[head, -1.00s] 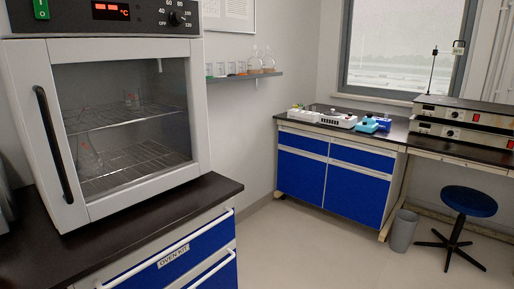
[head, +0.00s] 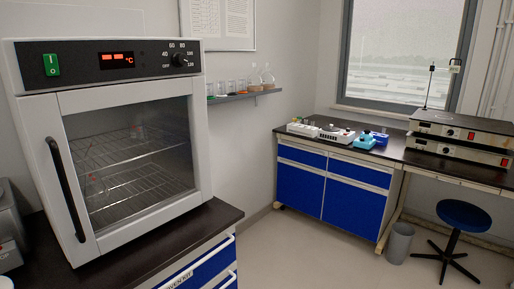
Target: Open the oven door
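The oven (head: 118,60) is a white box with a black control panel on top, standing on a dark countertop at the left of the head view. Its glass door (head: 198,150) is closed, with wire racks and small glassware visible through the window. A long black vertical handle (head: 66,190) is on the left side of the door. Neither of my grippers is in view.
The dark countertop (head: 222,215) has drawers below its front edge. A grey device (head: 8,225) stands left of the oven. A blue-fronted cabinet (head: 345,205), a grey bin (head: 400,243) and a blue stool (head: 463,215) stand at the right. The floor between is clear.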

